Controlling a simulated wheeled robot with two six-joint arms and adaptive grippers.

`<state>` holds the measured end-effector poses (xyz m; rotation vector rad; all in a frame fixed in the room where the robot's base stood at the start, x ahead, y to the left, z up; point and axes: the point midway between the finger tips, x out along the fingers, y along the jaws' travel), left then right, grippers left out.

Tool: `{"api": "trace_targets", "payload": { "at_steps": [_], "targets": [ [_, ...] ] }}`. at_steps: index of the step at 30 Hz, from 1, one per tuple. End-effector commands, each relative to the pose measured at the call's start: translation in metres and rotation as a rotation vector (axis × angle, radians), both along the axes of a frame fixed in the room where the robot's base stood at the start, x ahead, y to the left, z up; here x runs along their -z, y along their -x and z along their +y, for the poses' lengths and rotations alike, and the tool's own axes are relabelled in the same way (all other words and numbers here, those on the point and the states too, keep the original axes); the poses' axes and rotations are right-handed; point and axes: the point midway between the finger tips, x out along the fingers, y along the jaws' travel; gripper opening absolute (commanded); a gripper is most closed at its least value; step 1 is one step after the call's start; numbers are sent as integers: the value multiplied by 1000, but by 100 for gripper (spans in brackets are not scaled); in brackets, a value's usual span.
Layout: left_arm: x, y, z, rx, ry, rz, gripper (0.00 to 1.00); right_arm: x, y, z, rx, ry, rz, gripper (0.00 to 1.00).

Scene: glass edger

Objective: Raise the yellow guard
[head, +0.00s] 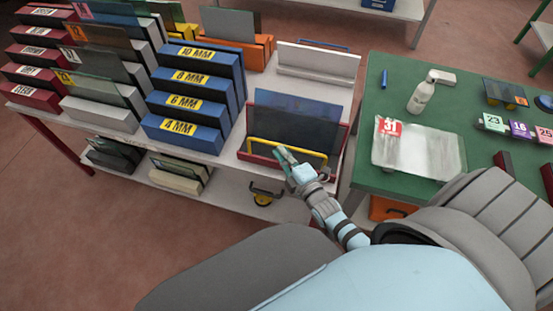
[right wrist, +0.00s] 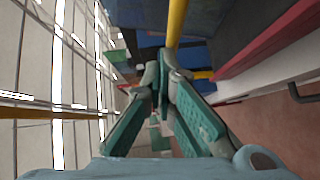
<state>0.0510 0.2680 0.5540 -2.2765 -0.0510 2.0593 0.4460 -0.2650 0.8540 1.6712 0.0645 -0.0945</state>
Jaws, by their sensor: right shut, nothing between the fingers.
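The yellow guard (head: 310,153) is a low bar frame at the front of a red-edged rack (head: 340,150) that holds dark glass panes (head: 295,115). It stands low, in front of the lower part of the glass. My right gripper (head: 281,152) is at the guard's middle and overlaps its top bar in the head view. In the right wrist view my green fingers (right wrist: 163,72) are shut with nothing between them. The yellow guard (right wrist: 177,22) runs just past the fingertips there; I cannot tell whether they touch it. My left gripper is not in view.
Blue racks marked in millimetres (head: 190,95) stand left of the guard. A white rack (head: 318,65) is behind it. Open floor lies at front left.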

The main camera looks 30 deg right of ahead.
Motion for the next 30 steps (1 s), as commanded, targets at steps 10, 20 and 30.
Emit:
{"api": "trace_targets", "payload": {
  "at_steps": [10,20,30],
  "targets": [
    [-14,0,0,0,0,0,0,-8,9,20,-9,-3,1,0],
    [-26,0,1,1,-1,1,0,-19,75,35,-18,0,3,0],
    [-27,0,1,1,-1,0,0,-26,114,34,-17,0,-1,0]
  ]
}}
